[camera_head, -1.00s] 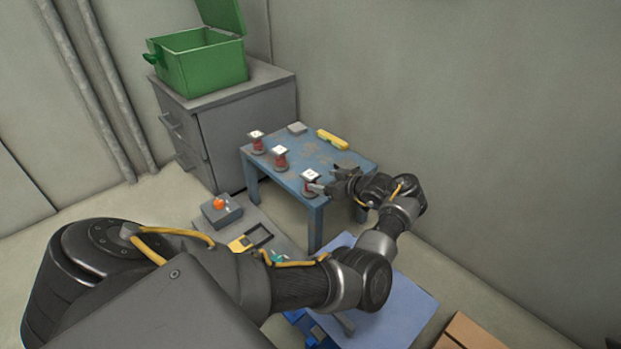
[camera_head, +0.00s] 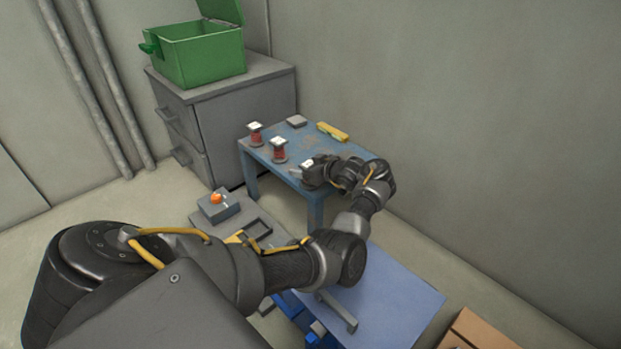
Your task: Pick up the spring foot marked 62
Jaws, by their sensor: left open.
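Three red spring feet with white tops stand along the near left side of a small blue table (camera_head: 300,142). One foot (camera_head: 255,134) is at the far left corner, and one (camera_head: 278,150) is in the middle. The third (camera_head: 307,162) is nearest, mostly hidden by my left gripper, with only its white top showing. The marks are too small to read, so I cannot tell which is 62. My left gripper (camera_head: 311,173) is open and right at the third foot; I cannot tell whether its fingers are around it. My right gripper is not in view.
A grey block (camera_head: 296,121) and a yellow tool (camera_head: 333,132) lie at the table's back. A grey cabinet (camera_head: 230,112) with an open green box (camera_head: 205,60) stands behind left. A grey box with an orange knob (camera_head: 216,199) is low at front. A wall closes the right.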

